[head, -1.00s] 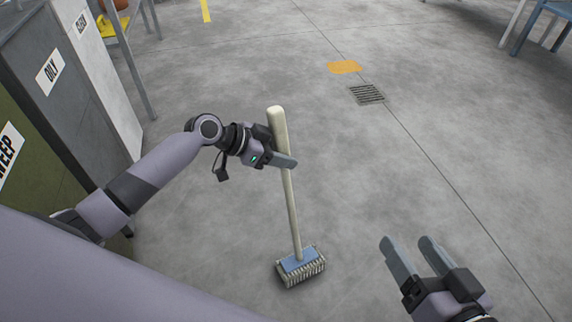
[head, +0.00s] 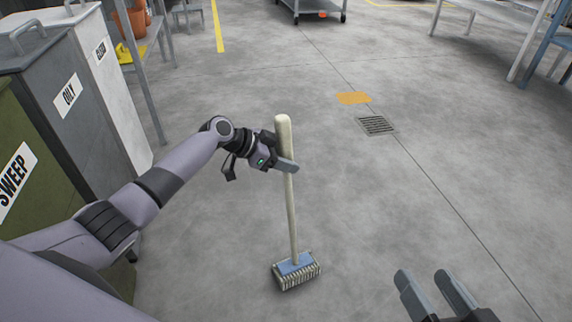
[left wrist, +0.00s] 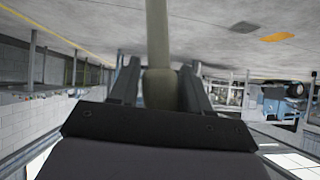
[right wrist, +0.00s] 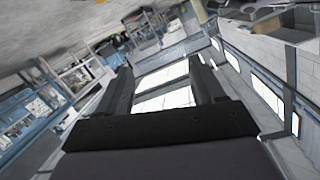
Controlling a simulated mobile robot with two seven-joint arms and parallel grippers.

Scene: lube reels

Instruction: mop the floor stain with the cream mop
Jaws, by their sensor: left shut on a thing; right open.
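The cream mop (head: 291,215) stands nearly upright in the head view, its blue block and pale bristle head (head: 296,269) low over or on the floor; I cannot tell whether it touches. My left gripper (head: 287,165) is shut on the upper handle, which also shows between the fingers in the left wrist view (left wrist: 158,40). My right gripper (head: 436,291) is open and empty at the bottom right, apart from the mop. An orange-yellow stain (head: 353,98) lies flat on the floor ahead and to the right of the mop. It also shows in the left wrist view (left wrist: 277,37).
A floor drain grate (head: 376,125) lies just below the stain. Bins labelled SWEEP (head: 22,170) and OILY (head: 70,95) and a white bin (head: 112,85) line the left. A cart (head: 312,8) stands at the back and a bench (head: 500,20) at the right. The floor between mop and stain is clear.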

